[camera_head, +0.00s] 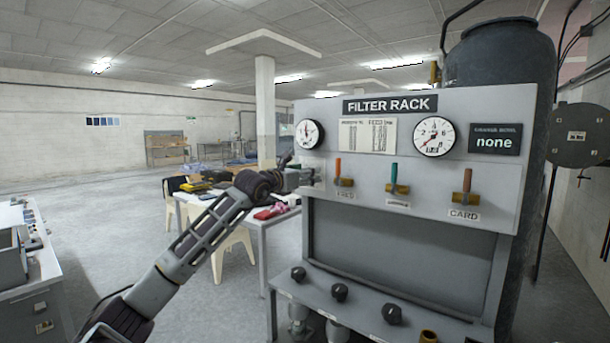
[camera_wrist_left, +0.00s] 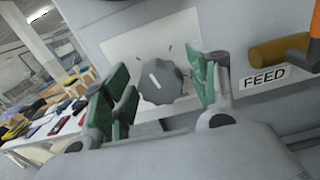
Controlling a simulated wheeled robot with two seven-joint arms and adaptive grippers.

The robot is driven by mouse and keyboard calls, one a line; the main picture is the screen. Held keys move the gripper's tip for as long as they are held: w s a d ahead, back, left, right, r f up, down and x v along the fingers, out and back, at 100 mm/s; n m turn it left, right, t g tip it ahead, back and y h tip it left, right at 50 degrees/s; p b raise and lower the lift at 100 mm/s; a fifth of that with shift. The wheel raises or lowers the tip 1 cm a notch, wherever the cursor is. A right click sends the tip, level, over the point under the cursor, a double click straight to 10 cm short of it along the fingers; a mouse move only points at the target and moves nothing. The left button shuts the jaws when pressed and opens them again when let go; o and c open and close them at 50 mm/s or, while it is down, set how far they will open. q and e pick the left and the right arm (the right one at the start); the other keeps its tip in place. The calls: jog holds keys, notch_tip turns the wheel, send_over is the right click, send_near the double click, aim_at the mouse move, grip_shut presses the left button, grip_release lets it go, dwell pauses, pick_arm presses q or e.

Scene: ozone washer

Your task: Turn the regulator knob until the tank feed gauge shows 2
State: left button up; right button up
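The regulator knob (camera_wrist_left: 160,82), dark grey with a white pointer line tilted up-left, sits on a pale plate in the left wrist view. My left gripper (camera_wrist_left: 163,90) has its green-padded fingers on either side of the knob, apart, with a gap visible at least on the right. In the head view my left gripper (camera_head: 303,178) is at the left edge of the panel and largely hides the knob. A left gauge (camera_head: 309,134) and a right gauge (camera_head: 434,137) are on the panel; I cannot read which is tank feed. The right gauge's needle points lower left. My right gripper is out of view.
The filter rack panel (camera_head: 470,178) carries several valves with coloured handles; the feed valve (camera_head: 343,181) is just right of my left gripper. Black knobs (camera_head: 340,292) line the lower ledge. A cluttered table (camera_head: 272,215) stands behind my left arm.

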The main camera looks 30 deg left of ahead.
pick_arm(q)
jog(key=c, duration=0.9)
jog(key=shift+m+b, duration=0.4)
jog(key=shift+b, duration=0.05)
jog(key=shift+m+b, duration=0.35)
jog(key=shift+m, duration=0.05)
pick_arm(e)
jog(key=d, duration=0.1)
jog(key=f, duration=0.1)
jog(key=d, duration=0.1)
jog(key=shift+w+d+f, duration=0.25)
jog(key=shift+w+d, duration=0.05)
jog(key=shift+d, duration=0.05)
